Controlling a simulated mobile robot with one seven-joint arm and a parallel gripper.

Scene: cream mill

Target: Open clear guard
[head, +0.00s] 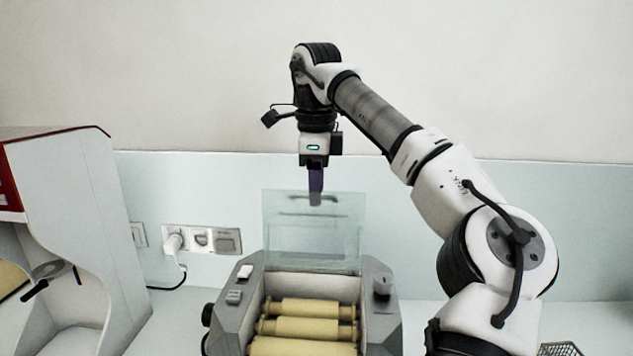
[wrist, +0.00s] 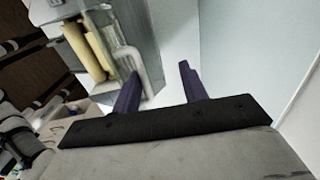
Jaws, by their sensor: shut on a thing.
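The clear guard (head: 312,240) stands upright, raised at the back of the grey mill (head: 382,312), with the yellow rollers (head: 303,308) uncovered in front of it. My gripper (head: 316,200) points down at the guard's top edge, where its handle is, and is shut on the guard. In the wrist view, the pale bent handle (wrist: 147,80) shows beside the left finger of my gripper (wrist: 160,85). The fingers look spaced there, and the exact contact is hard to make out.
A white machine with a red panel (head: 75,210) stands at the left. Wall sockets (head: 202,239) with a plugged cable are behind. A knob (head: 382,285) and switches (head: 244,272) sit on the mill's top. A small dark basket (head: 562,349) is at the lower right.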

